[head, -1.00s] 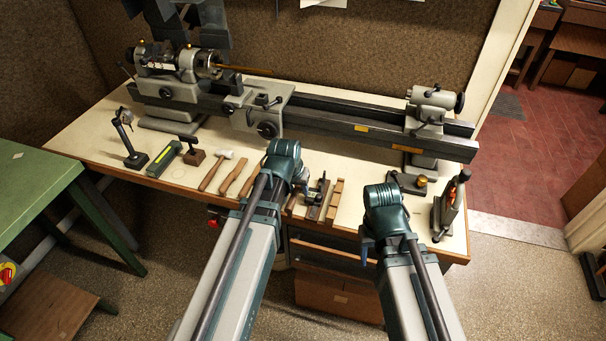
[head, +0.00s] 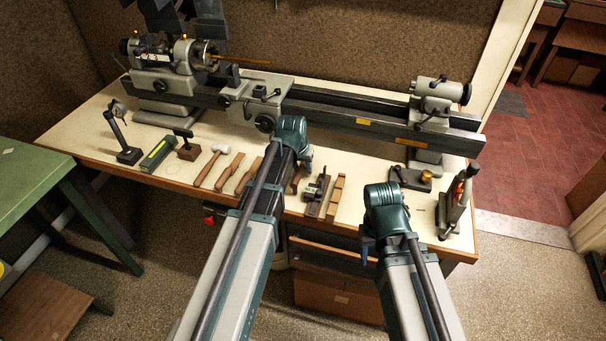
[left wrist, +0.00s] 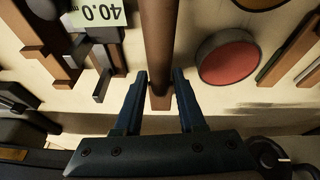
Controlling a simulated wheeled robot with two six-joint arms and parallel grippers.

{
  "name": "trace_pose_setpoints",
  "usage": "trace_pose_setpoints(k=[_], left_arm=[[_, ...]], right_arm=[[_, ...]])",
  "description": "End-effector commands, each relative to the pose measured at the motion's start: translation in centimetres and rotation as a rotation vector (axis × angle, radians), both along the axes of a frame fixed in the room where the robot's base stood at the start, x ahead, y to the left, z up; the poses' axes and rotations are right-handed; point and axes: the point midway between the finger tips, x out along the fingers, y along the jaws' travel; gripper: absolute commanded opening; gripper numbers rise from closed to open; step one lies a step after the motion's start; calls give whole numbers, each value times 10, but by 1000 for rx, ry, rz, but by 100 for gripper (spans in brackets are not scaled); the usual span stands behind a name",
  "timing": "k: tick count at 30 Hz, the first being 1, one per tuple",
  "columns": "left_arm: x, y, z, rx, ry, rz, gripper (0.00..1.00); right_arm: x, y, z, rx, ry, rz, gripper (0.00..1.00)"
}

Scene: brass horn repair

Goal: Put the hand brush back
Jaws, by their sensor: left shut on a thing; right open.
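The hand brush shows in the left wrist view as a long brown wooden handle (left wrist: 160,50) running up from between my fingers. Its bristles are not visible there, and in the head view my arm hides most of the place where it is. My left gripper (left wrist: 160,100) is shut on the handle, with one finger on each side, above the pale bench top. In the head view the left wrist is over the middle of the bench front. My right gripper (head: 366,248) is open, in front of the bench's right part, and its fingers are mostly hidden.
A lathe (head: 350,118) runs along the back of the bench (head: 75,135). A mallet (head: 210,166), wooden-handled tools and wooden blocks (head: 335,198) lie along the front. A red round disc (left wrist: 230,63) and a "40.0" label (left wrist: 97,12) are near the brush. A green table (head: 25,175) stands left.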

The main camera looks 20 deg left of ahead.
Motion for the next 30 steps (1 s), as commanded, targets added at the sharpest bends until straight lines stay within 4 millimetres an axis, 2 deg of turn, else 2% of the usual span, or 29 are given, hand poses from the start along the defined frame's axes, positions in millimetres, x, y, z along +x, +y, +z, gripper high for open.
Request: trace_pose_setpoints(k=[1, 13, 14, 18, 19, 30], left_arm=[[0, 0, -8, 0, 0, 0, 0], [0, 0, -10, 0, 0, 0, 0], [0, 0, -9, 0, 0, 0, 41], [0, 0, -8, 0, 0, 0, 66], [0, 0, -8, 0, 0, 0, 69], [0, 0, -6, 0, 0, 0, 69]], right_arm=[[0, 0, -8, 0, 0, 0, 50], [0, 0, -10, 0, 0, 0, 50], [0, 0, -9, 0, 0, 0, 50], [0, 0, -8, 0, 0, 0, 50], [0, 0, -8, 0, 0, 0, 50], [0, 0, -6, 0, 0, 0, 50]])
